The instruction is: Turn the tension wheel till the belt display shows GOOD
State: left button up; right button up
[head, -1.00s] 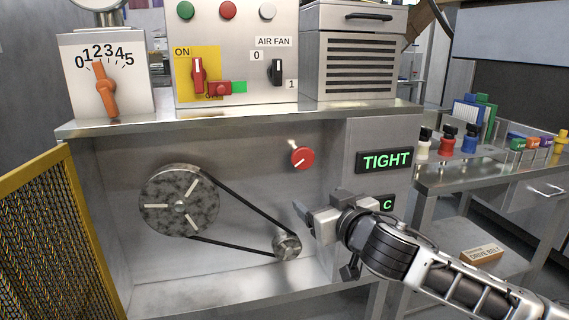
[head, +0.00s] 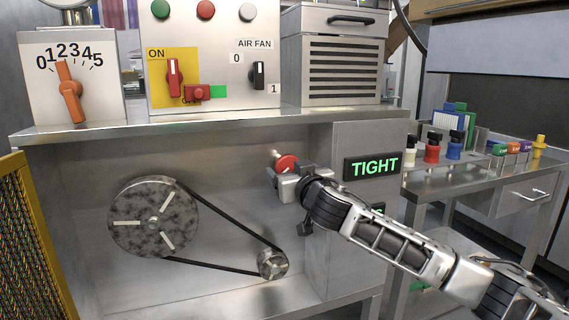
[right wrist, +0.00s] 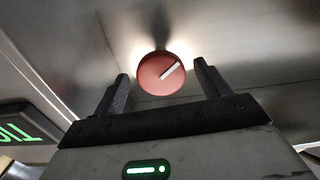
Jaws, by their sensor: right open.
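The red tension wheel (head: 286,163) sits on the machine's recessed back panel, partly covered by my right gripper in the head view. In the right wrist view the wheel (right wrist: 164,73) shows a white mark slanting up to the right. My right gripper (head: 279,178) is open, and its two fingers (right wrist: 160,85) stand to either side of the wheel in that view; I cannot tell whether they touch it. The belt display (head: 374,166) reads TIGHT in green. A black belt (head: 235,222) runs from the large mottled pulley (head: 153,217) to the small pulley (head: 272,264). My left gripper is not in view.
A steel ledge (head: 200,121) above the recess carries a dial box (head: 70,75), a switch panel (head: 212,60) and a vented box (head: 333,58). A yellow mesh guard (head: 32,245) stands at the left. A side table (head: 470,180) with bottles stands at the right.

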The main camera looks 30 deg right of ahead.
aim_at(289, 169)
jog(key=shift+x, duration=2.25)
jog(key=c, duration=1)
jog(key=shift+o, duration=0.2)
jog(key=shift+n+p, duration=0.3)
jog(key=shift+p, duration=0.1)
